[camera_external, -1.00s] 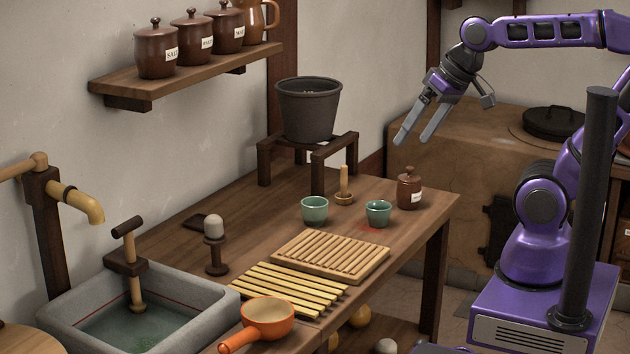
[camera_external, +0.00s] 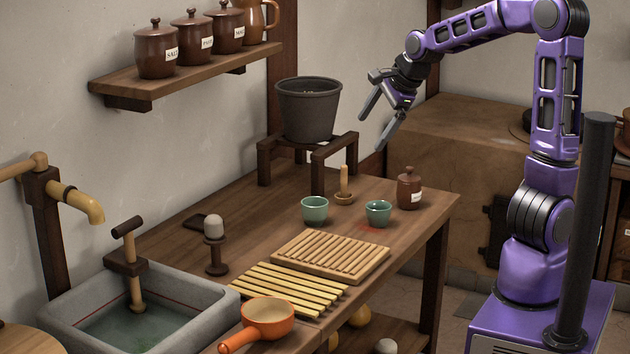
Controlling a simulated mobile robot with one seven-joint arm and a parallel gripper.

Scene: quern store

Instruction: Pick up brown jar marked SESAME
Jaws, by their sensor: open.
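A small brown lidded jar (camera_external: 409,189) stands upright at the far right corner of the wooden table. It has a pale label low on its right side, too small to read here. More brown lidded jars with white labels stand on the wall shelf: a left one (camera_external: 155,52), a middle one (camera_external: 192,39) and a right one (camera_external: 225,30). My gripper (camera_external: 370,132) is open and empty in the air. It is above and to the left of the jar on the table, with its fingers pointing down and left, touching nothing.
Two green cups, the left (camera_external: 315,210) and the right (camera_external: 378,213), stand beside the table jar. A wooden peg stand (camera_external: 344,190) is behind them. A dark pot (camera_external: 309,108) sits on a raised wooden stand (camera_external: 333,152). Slatted racks (camera_external: 330,257) and an orange pan (camera_external: 267,319) lie in front.

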